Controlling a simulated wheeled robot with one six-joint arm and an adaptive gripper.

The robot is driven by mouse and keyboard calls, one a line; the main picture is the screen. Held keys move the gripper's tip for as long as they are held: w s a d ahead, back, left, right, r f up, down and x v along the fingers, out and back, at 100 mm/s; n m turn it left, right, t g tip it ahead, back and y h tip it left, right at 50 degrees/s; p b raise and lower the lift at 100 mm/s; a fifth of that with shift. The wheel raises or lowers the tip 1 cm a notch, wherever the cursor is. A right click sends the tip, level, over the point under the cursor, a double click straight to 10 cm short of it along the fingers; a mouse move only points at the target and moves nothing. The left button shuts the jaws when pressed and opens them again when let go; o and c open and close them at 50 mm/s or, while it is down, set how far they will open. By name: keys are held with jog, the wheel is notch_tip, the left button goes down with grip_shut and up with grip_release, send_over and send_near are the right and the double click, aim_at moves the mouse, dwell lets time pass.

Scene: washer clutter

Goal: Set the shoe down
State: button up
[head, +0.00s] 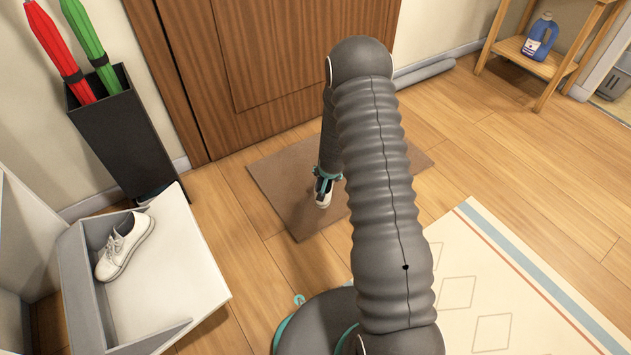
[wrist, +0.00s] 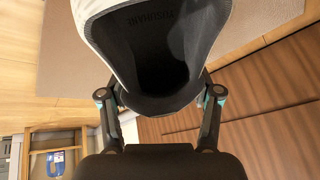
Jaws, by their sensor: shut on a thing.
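My gripper (head: 326,178) points down over the brown doormat (head: 268,178) in front of the wooden door. It is shut on a white shoe (head: 322,199), mostly hidden by my arm in the head view. In the wrist view the held shoe (wrist: 150,18) shows its dark lining and white upper, with my gripper's fingers (wrist: 160,97) on either side of its heel. I cannot tell whether the shoe touches the mat. A second white shoe (head: 124,246) lies in the open grey-white compartment (head: 175,285) at the left.
A black umbrella stand (head: 125,135) with red and green umbrellas stands by the door. A wooden shelf (head: 560,65) with a blue bottle (head: 541,37) is at the back right. A patterned rug (head: 480,270) lies at the right. Wooden floor between is clear.

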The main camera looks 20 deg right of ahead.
jog(key=w+a+f, duration=0.1)
jog(key=a, duration=0.1)
jog(key=w+a+f, duration=0.1)
jog(key=a+f, duration=0.1)
jog(key=a, duration=0.1)
jog(key=w+a+f, duration=0.1)
jog(key=a+f, duration=0.1)
jog(key=a, duration=0.1)
jog(key=shift+w+f, duration=0.15)
jog(key=shift+w, duration=0.15)
jog(key=shift+f+b, duration=0.4)
jog(key=shift+f, duration=1.55)
jog(key=shift+f, duration=0.1)
jog(key=shift+f, duration=0.15)
jog(key=o, duration=1.3)
jog(key=shift+o, duration=0.2)
jog(key=shift+r, duration=0.25)
